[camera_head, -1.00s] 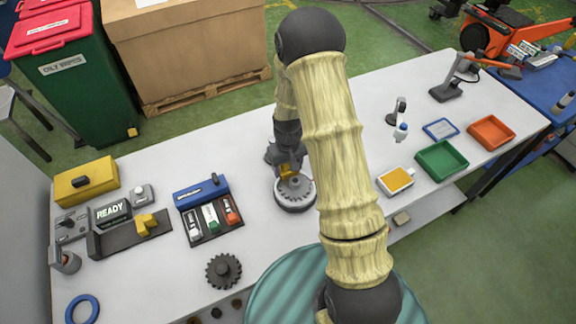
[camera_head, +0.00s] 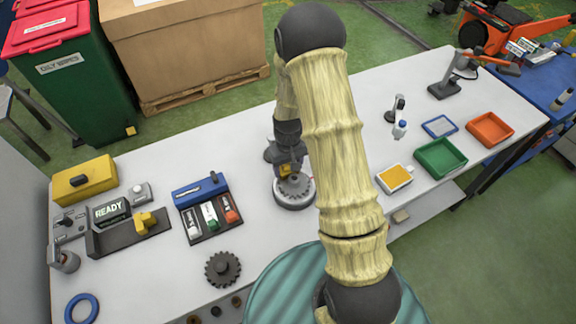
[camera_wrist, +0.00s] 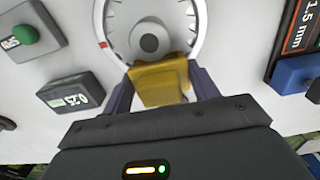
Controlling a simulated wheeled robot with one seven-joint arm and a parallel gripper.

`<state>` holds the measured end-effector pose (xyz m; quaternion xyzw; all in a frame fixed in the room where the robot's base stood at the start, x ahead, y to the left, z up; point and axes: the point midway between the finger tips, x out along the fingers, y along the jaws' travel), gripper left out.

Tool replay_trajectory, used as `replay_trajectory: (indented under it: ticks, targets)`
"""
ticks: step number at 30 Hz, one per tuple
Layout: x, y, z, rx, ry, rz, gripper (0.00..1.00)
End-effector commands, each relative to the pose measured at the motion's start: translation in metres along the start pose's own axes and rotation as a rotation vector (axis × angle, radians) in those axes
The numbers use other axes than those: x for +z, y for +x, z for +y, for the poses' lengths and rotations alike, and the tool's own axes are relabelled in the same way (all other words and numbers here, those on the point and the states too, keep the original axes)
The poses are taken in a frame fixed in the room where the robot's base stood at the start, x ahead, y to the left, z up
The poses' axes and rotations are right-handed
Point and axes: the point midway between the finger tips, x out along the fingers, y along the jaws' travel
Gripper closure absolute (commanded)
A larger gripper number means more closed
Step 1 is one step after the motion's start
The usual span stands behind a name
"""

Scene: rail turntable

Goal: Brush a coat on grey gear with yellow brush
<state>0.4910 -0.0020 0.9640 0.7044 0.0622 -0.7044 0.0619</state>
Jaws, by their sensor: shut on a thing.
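The grey gear (camera_head: 294,187) lies on a round turntable (camera_head: 293,205) near the middle of the bench. In the wrist view its grey hub (camera_wrist: 149,42) shows inside a pale ring with tick marks and one red mark. My gripper (camera_head: 287,166) is over the gear's far side, pointing down. It is shut on the yellow brush (camera_wrist: 160,82), whose yellow block sits between the fingers. The brush also shows in the head view (camera_head: 287,170). The bristle end is hidden, so I cannot tell whether it touches the gear.
A darker gear (camera_head: 223,268) stands at the front. A blue-topped rack (camera_head: 204,205) with several small items is left of the turntable. A READY display (camera_head: 110,211) stands farther left. A yellow-filled tray (camera_head: 395,178), green tray (camera_head: 441,157) and orange tray (camera_head: 490,129) are at right.

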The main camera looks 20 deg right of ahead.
Motion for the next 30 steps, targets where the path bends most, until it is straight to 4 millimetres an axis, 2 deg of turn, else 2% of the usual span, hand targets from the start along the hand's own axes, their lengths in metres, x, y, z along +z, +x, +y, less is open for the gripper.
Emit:
replay_trajectory:
  ticks: [14,30]
  targets:
    - [-0.0091,0.0002,-0.0002,0.0,-0.001,0.0,0.59]
    - [-0.0029,0.0001,-0.0001,0.0,0.0,-0.001,0.59]
